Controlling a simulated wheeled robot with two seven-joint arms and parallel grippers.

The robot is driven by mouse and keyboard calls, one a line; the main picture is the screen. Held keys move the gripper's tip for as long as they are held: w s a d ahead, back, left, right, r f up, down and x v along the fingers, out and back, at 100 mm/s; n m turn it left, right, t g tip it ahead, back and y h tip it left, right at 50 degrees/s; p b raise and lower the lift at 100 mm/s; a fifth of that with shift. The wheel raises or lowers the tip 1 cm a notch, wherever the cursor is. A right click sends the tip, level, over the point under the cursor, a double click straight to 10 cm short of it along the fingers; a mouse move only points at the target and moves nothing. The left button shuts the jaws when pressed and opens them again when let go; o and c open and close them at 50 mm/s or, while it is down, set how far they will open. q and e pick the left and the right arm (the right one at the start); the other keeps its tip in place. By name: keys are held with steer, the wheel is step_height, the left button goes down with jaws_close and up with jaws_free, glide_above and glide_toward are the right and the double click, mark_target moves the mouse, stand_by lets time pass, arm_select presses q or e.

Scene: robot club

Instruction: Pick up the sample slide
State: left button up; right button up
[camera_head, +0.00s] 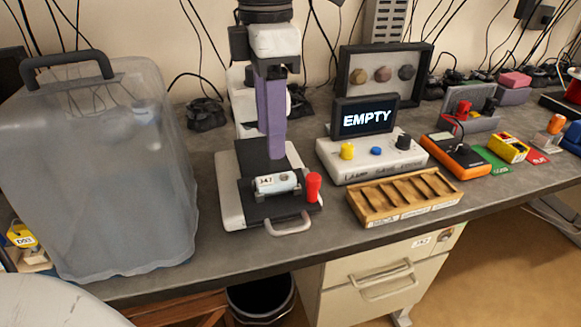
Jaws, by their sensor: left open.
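A small pale piece (276,183) with a printed label lies on the black bed of a white-based device (231,205) near the middle of the table. It looks like the sample, but I cannot tell for certain that it is the slide. My left gripper (275,154) hangs from the top of the view, pointing down with purple fingers. It is seen nearly side-on and is open. Its tips are behind and a little above the pale piece, with nothing seen between them. My right gripper is not in view.
A red knob (313,187) and a handle (289,224) are at the device's front. A slotted wooden rack (405,195) and a console with an "EMPTY" screen (367,118) stand to the right. A large translucent bin (95,180) fills the left.

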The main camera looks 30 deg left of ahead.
mark_target(274, 179)
arm_select(q)
steer(key=shift+s+f, duration=0.15)
steer(key=shift+f, duration=0.45)
steer(key=shift+s+f, duration=0.15)
steer(key=shift+f, duration=0.75)
step_height(274, 179, down, 4)
steer(key=shift+w+d+f+p, duration=0.15)
steer(key=shift+p, duration=0.35)
steer(key=shift+f, duration=0.4)
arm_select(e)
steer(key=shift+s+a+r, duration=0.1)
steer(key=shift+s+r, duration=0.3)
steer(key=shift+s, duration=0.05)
arm_select(q)
steer(key=c, duration=1.1)
steer(key=shift+c, duration=0.2)
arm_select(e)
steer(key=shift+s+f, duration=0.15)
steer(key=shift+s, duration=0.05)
